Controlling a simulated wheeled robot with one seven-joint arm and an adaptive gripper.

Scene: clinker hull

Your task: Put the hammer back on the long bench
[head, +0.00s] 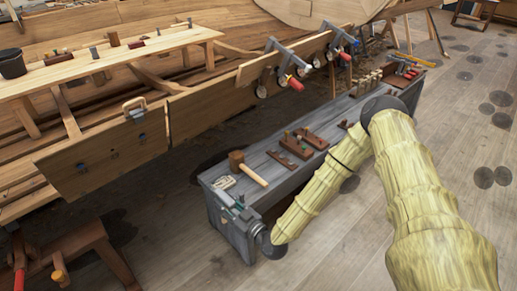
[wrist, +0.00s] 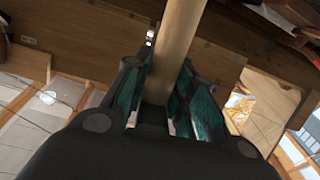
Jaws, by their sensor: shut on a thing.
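The long grey bench (head: 262,159) runs from the lower middle to the upper right in the head view. My gripper (head: 232,207) is at its near left end, overlapping that end in the picture; I cannot tell its height above the top. In the wrist view my gripper (wrist: 167,65) is shut on a round, light wooden handle (wrist: 180,35), taken to be the hammer's. The handle runs out past the fingers to the top edge. The hammer's head is not in view there, and I cannot make out the held hammer in the head view.
A wooden mallet (head: 252,172) lies on the bench just beyond my gripper. Wooden block tools (head: 300,143) and several small tools stand farther along. Clamps (head: 285,68) hold a plank on the hull behind. A sawhorse (head: 75,245) is at lower left.

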